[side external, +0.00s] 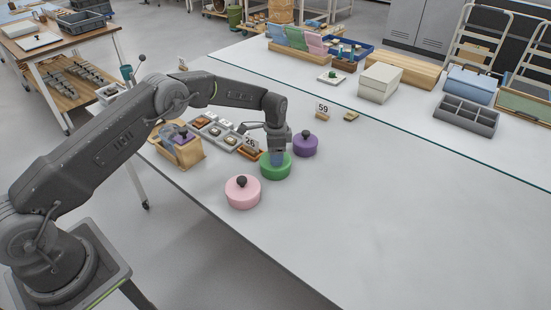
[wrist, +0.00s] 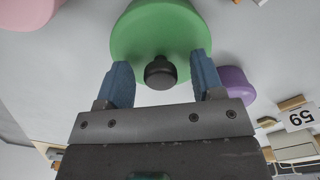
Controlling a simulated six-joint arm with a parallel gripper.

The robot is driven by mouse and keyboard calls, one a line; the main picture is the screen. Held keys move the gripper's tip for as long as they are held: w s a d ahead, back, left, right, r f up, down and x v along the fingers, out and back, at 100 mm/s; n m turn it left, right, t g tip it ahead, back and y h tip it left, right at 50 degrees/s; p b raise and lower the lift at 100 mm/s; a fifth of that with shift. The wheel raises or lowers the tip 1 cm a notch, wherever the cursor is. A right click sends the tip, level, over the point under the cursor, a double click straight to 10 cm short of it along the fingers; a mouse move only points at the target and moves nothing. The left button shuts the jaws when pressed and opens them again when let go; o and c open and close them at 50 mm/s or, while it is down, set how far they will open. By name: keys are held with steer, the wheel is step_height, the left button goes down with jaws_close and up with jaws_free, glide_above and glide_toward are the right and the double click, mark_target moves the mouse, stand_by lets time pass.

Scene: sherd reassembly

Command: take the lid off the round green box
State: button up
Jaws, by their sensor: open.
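The round green box (side external: 275,168) stands on the table between a pink and a purple round box. Its green lid (wrist: 150,30) with a dark round knob (wrist: 160,73) fills the top middle of the wrist view. My gripper (wrist: 160,75) is open, with one blue finger on each side of the knob and a gap on both sides. In the side external view my gripper (side external: 277,157) points down over the green box and hides the knob. The lid sits on the box as far as I can see.
The pink round box (side external: 243,191) is at the front left and the purple round box (side external: 305,144) at the back right, both close by. A card marked 26 (side external: 250,142) and a grey tray (side external: 218,131) are behind left. The table's right front is clear.

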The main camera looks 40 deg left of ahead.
steer(key=shift+f, duration=0.15)
steer(key=c, duration=1)
